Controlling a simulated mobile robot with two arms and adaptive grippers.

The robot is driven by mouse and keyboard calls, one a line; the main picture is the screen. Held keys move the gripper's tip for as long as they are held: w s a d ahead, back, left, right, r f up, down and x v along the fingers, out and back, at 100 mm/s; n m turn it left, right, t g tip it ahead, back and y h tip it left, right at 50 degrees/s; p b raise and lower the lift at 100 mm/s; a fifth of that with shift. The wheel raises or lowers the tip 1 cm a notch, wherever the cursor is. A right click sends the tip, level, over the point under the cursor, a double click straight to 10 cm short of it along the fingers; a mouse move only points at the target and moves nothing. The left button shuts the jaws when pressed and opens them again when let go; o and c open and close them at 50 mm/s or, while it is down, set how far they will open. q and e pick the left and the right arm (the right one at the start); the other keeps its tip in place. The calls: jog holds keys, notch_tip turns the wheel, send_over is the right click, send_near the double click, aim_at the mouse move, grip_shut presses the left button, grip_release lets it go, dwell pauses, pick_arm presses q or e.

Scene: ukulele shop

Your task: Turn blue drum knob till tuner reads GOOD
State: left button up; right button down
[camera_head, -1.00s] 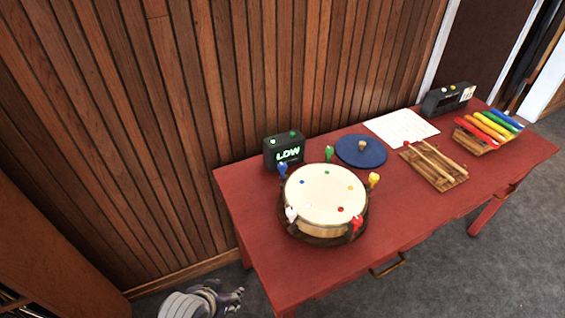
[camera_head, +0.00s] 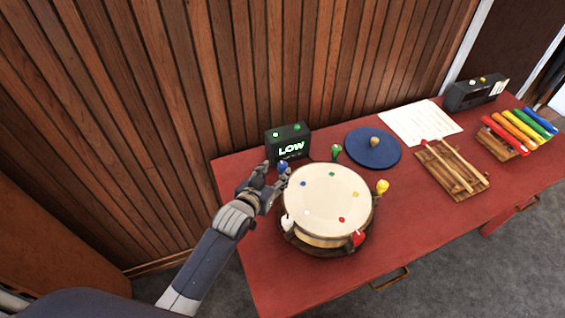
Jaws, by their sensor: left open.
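The drum (camera_head: 326,196) has a cream head with coloured dots and coloured knobs around its rim. The blue knob (camera_head: 283,167) is on its upper left rim, partly hidden by my gripper. My left gripper (camera_head: 273,174) is open right at the blue knob; I cannot tell whether it touches it. The tuner (camera_head: 287,143) is a dark box behind the drum, and its lit green display reads LOW. My right gripper is not in view.
Green (camera_head: 336,152), yellow (camera_head: 382,187), red (camera_head: 357,238) and white (camera_head: 287,222) knobs also ring the drum. A blue disc (camera_head: 373,148), a paper sheet (camera_head: 420,122), a wooden tray (camera_head: 452,172) with sticks and a coloured xylophone (camera_head: 518,130) stand to the right on the red table (camera_head: 400,235).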

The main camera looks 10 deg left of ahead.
aim_at(281, 165)
pick_arm(q)
jog(key=x, duration=0.6)
jog(key=shift+w+f, duration=0.15)
jog(key=shift+w, duration=0.2)
jog(key=shift+w+f, duration=0.1)
jog(key=shift+d, duration=0.1)
jog(key=c, duration=1.1)
jog(key=shift+o, duration=0.2)
jog(key=shift+m+h, duration=0.3)
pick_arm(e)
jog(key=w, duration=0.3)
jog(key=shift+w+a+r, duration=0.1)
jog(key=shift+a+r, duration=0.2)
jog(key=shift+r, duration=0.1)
